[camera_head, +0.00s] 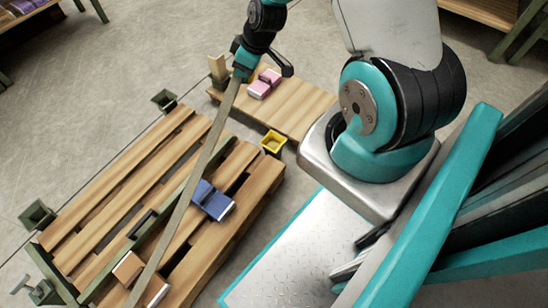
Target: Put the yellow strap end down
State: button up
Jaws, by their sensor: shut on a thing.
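My gripper (240,70) is at the top centre of the head view, pointing down, shut on the upper end of a long khaki-yellow strap (190,185). The strap runs straight from the jaws down and left across the slatted wooden pallet (110,165), and leaves the picture at the bottom edge. The jaws hide the gripped end. A small yellow open box (273,141) stands right of the strap, by the corner of a low wooden platform (300,105).
Blue (212,200) and brown-white (128,268) bundles lie on the pallet beside a green bar (165,208). Green cup-topped posts (37,214) stand at its left. Bare floor (70,110) lies upper left.

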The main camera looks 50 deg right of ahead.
jog(key=d+f+n+g+y+b, duration=0.1)
jog(key=d+f+n+b, duration=0.3)
jog(key=f+b, duration=0.65)
jog(key=d+f+n+y+b, duration=0.1)
jog(key=d+f+b, duration=0.4)
jog(key=f+b, duration=0.8)
jog(key=f, duration=0.4)
jog(key=f+b, duration=0.4)
jog(key=f, duration=0.3)
jog(key=f+b, duration=0.3)
jog(key=f, duration=0.4)
jog(key=shift+s+d+b, duration=0.1)
jog(key=shift+s+b, duration=0.2)
jog(key=shift+s, duration=0.1)
jog(key=o, duration=0.7)
jog(key=shift+o, duration=0.3)
jog(key=shift+g, duration=0.3)
jog(key=shift+h, duration=0.3)
